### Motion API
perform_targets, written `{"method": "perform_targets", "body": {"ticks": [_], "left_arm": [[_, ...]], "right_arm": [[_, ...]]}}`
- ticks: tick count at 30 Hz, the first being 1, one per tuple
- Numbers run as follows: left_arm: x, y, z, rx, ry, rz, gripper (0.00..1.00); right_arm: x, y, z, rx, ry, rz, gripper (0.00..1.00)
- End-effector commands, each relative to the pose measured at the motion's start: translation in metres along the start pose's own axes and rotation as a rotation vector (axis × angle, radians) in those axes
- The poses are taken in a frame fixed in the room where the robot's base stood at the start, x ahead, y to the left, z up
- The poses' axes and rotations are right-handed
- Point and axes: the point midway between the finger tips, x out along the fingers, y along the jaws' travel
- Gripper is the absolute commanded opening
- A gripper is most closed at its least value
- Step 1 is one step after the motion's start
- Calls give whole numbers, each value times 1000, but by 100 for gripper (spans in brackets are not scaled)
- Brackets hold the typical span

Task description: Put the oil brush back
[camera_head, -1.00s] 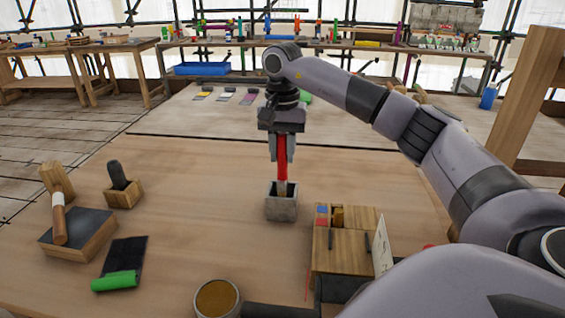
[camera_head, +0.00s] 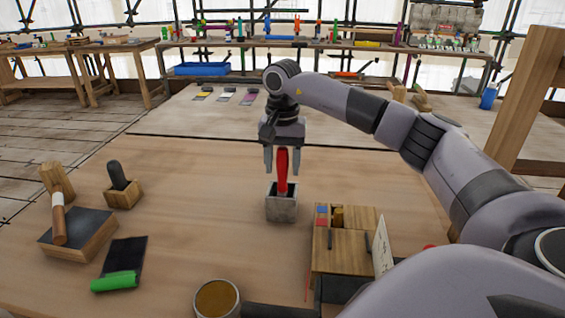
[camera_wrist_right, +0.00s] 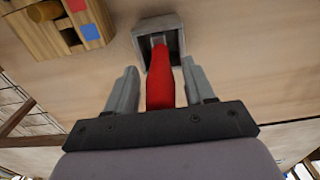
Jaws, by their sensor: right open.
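The oil brush (camera_head: 282,172) has a red handle and stands upright in a small grey square holder (camera_head: 281,208) on the wooden table. Its lower end is hidden inside the holder. My right gripper (camera_head: 282,166) is above the holder, open, with one finger on each side of the red handle and a gap to it. In the right wrist view the red handle (camera_wrist_right: 160,85) lies between the two spread fingers, and its lower end goes into the grey holder (camera_wrist_right: 158,35). My left gripper is not in view.
A wooden box with drawers and colored squares (camera_head: 343,248) stands close right of the holder. A round tin (camera_head: 216,298) is at the front edge. A dark-topped block (camera_head: 77,235), a small wooden box (camera_head: 123,193) and a green roller (camera_head: 115,282) are at left.

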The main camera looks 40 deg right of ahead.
Motion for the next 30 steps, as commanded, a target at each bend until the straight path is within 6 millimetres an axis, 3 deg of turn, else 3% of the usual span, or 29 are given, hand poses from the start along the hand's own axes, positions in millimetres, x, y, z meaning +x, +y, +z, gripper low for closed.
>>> {"method": "perform_targets", "body": {"ticks": [5,12,18,30], "left_arm": [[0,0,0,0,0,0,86],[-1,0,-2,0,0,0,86],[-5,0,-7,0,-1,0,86],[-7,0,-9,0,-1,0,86]], "right_arm": [[-24,-1,0,-1,2,-5,53],[-78,-1,0,0,3,-5,53],[-112,-1,0,1,2,-2,53],[-121,0,0,0,0,0,53]]}}
